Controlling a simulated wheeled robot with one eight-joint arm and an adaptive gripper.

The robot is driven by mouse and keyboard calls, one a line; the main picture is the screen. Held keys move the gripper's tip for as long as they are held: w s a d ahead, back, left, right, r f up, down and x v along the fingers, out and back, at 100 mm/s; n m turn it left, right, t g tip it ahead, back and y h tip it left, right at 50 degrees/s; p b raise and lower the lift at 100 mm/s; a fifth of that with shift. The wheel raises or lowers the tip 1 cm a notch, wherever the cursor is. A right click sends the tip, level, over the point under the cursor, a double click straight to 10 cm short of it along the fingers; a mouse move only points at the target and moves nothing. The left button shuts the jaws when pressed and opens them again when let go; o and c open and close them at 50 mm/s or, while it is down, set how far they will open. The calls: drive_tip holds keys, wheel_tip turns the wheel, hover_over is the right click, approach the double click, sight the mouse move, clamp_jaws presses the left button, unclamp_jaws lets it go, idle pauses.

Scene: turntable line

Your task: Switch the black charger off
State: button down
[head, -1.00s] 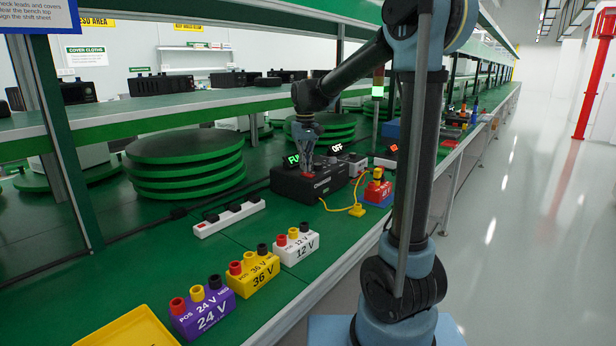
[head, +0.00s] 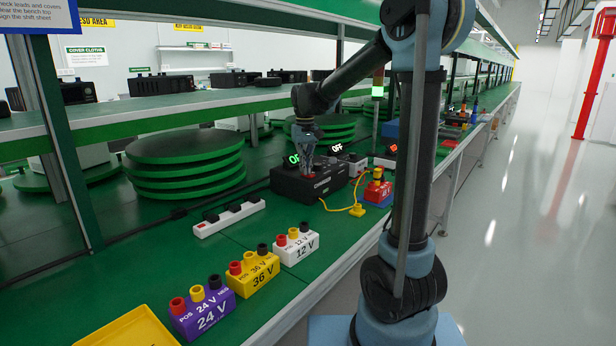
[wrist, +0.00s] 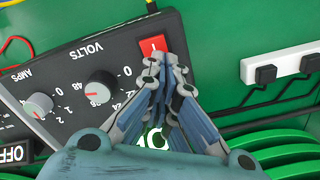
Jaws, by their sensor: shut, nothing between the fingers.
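The black charger (head: 290,188) sits on the green bench with its knob panel up. In the wrist view the charger (wrist: 75,75) shows two grey knobs (wrist: 99,88) marked VOLTS and AMPS and a red rocker switch (wrist: 153,47). My gripper (head: 307,171) is over the charger, shut and empty. In the wrist view its fingertips (wrist: 164,62) are at the lower right edge of the red switch; I cannot tell whether they touch.
A yellow lead (head: 338,207) runs to a yellow clip by a red block (head: 377,191). A white power strip (head: 230,217) and labelled voltage blocks (head: 253,275) stand nearer. Green discs (head: 185,165) are stacked left.

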drive_tip(key=shift+r, duration=3.5)
drive_tip(key=s+d+f+m+t, duration=0.1)
drive_tip(key=s+d+f, duration=0.1)
drive_tip(key=s+d, duration=0.55)
drive_tip(key=s+d+f+m, duration=0.1)
drive_tip(key=s+d+f, duration=0.2)
drive_tip(key=s+d, duration=0.4)
drive_tip(key=s+d+f+m, duration=0.1)
drive_tip(key=s+d+f, duration=0.2)
drive_tip(key=s+f, duration=0.4)
drive_tip(key=s+d+f+m+t, duration=0.1)
drive_tip(key=s+d+f, duration=0.2)
drive_tip(key=s+f, duration=0.5)
drive_tip(key=shift+s+d, duration=0.35)
drive_tip(key=shift+s, duration=0.9)
drive_tip(key=shift+f, duration=0.1)
